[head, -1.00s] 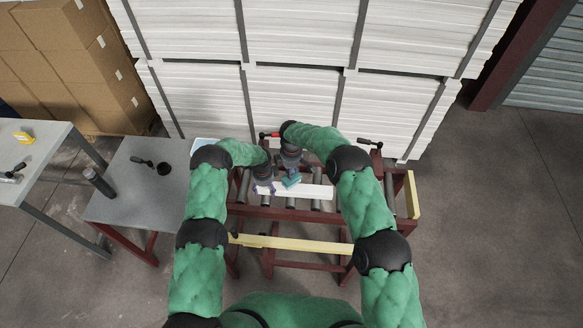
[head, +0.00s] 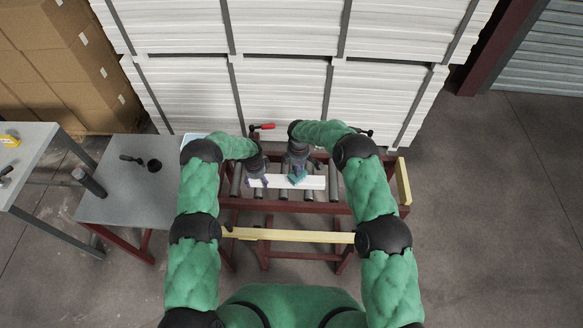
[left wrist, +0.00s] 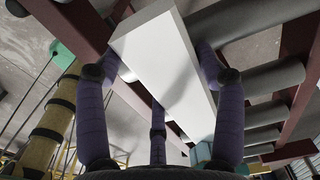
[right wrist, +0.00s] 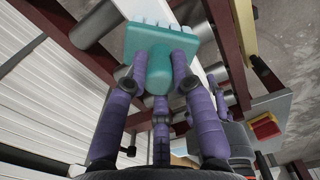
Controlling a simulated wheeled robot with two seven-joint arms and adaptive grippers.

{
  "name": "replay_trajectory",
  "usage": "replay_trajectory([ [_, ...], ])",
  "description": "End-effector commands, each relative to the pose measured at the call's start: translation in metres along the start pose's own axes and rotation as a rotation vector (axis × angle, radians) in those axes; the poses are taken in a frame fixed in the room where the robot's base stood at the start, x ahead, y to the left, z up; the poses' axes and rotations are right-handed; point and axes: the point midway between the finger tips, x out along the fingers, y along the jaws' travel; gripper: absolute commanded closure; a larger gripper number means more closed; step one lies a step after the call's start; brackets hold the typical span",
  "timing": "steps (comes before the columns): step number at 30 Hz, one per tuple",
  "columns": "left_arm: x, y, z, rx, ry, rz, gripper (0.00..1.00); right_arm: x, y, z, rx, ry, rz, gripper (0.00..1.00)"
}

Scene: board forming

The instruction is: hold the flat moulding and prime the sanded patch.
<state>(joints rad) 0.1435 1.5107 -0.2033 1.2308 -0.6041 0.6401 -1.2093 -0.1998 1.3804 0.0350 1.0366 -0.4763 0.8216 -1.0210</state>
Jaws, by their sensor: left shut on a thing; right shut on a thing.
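The flat moulding (head: 315,183) is a white bar lying across the rollers of the stand in the head view. My left gripper (head: 258,181) is shut on it near its left end; the left wrist view shows the purple fingers on both sides of the moulding (left wrist: 160,45). My right gripper (head: 298,168) is shut on a teal tool (head: 297,180), which is over the moulding's middle. The right wrist view shows the fingers around the handle of the teal tool (right wrist: 170,42), its wide end at the white moulding. The sanded patch cannot be made out.
The roller stand (head: 290,207) is dark red, with a red-handled clamp (head: 262,127) at its back. A yellow bar (head: 290,235) runs along the front. White board stacks (head: 280,95) stand close behind.

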Motion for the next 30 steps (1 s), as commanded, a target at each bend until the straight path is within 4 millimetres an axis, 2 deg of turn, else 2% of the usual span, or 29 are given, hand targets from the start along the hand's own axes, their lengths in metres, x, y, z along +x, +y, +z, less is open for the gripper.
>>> replay_trajectory([
  [1, 0.006, 0.008, -0.002, 0.003, 0.001, 0.017, 0.64, 0.0, 0.0, 0.006, 0.002, 0.0, 0.0, 1.0],
  [27, 0.006, 0.008, -0.002, 0.003, 0.001, 0.017, 0.64, 0.0, 0.001, 0.08, 0.003, 0.0, 0.0, 1.0],
  [30, 0.006, 0.008, -0.002, 0.003, 0.001, 0.017, 0.64, 0.0, 0.001, 0.072, -0.001, 0.0, 0.0, 1.0],
])
